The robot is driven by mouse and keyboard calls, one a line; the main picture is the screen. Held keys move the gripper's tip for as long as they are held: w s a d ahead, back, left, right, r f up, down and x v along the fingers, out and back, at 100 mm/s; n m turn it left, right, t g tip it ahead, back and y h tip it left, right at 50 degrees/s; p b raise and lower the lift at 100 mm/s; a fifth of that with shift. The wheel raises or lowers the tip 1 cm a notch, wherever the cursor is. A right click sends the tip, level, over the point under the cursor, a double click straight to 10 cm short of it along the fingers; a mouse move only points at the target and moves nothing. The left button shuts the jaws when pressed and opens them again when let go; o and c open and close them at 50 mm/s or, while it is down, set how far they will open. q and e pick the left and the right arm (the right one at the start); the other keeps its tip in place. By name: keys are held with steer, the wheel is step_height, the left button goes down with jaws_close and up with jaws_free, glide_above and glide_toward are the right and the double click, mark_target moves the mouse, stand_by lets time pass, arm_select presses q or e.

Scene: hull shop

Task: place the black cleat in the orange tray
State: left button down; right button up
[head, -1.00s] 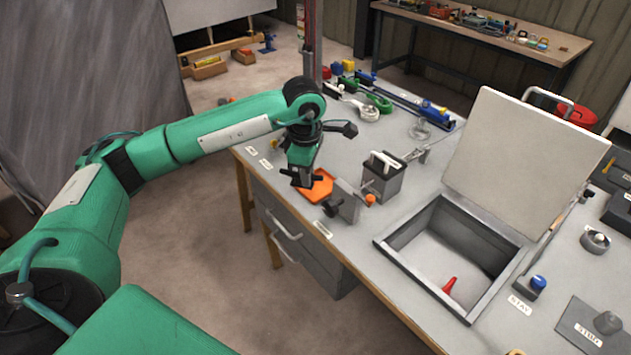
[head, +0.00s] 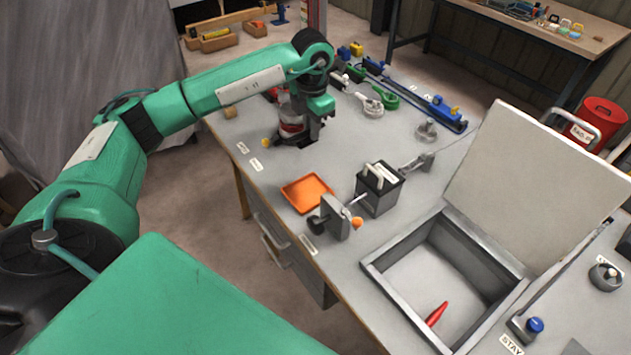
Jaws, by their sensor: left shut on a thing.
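The orange tray (head: 307,193) lies flat and empty near the table's left edge. My left gripper (head: 294,137) is at the far left part of the table, beyond the tray and low over the tabletop. It is shut on a dark thing, which I take to be the black cleat (head: 286,141). The jaws and arm hide much of it, and I cannot tell whether it touches the table. My right gripper is not in view.
A grey clamp (head: 338,220) with an orange knob and a dark box (head: 379,188) with a white handle stand close to the tray. A yellow knob (head: 266,142) is beside my gripper. An open-lidded bin (head: 445,270) holds a red object (head: 436,314).

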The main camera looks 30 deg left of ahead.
arm_select(q)
step_height(320, 180, down, 19)
steer(key=p, duration=0.4)
steer(key=shift+s, duration=0.1)
steer(key=shift+f, duration=0.15)
steer(key=shift+f, duration=0.15)
steer(key=c, duration=1.4)
jaws_free()
